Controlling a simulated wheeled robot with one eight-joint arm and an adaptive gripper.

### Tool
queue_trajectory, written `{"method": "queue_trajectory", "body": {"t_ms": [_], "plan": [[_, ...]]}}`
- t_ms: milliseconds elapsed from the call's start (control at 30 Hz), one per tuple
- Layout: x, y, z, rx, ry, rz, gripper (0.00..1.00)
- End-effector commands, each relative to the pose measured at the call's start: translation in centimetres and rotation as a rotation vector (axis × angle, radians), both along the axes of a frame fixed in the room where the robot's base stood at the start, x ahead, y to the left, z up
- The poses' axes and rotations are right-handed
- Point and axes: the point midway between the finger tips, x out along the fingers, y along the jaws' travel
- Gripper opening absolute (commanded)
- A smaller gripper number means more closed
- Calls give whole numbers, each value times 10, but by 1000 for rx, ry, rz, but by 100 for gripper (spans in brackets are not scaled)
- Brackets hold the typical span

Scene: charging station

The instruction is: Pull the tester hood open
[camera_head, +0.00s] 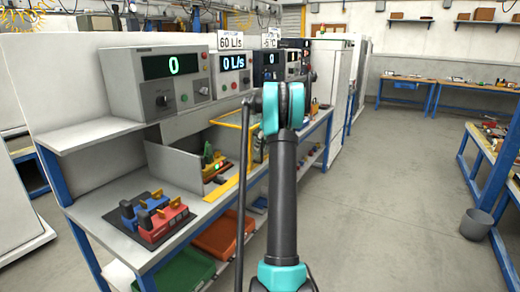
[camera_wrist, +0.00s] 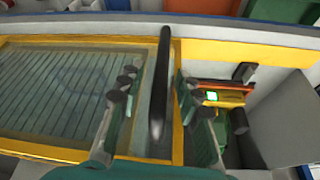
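The tester hood is a yellow frame (camera_head: 244,130) around a clear panel, on the bench at the tester bay in the head view. In the wrist view its panel (camera_wrist: 75,85) fills the left side. A dark bar-shaped handle (camera_wrist: 160,80) stands along the frame's edge. My gripper (camera_wrist: 157,95) is open, with one finger on each side of the handle and gaps visible on both sides. To the right of the handle, a bay with a green-lit device (camera_wrist: 212,96) shows uncovered. In the head view my arm hides the gripper and part of the hood.
Meter boxes (camera_head: 158,80) line the shelf above the bench. Red and blue devices (camera_head: 155,217) sit on a dark pad at the front left. Green and orange bins (camera_head: 222,236) are below. Open floor (camera_head: 390,190) lies to the right, with a grey bucket (camera_head: 475,224).

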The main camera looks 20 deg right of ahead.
Motion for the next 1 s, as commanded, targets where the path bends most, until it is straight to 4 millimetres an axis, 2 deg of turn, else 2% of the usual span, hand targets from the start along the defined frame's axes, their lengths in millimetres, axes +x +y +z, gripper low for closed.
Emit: {"method": "queue_trajectory", "body": {"t_ms": [200,433,633,1000], "plan": [[-16,-8,43,0,0,-2,34],[-28,-14,75,0,0,-1,34],[-32,-15,86,0,0,-1,34],[-32,-16,86,0,0,-1,34]]}}
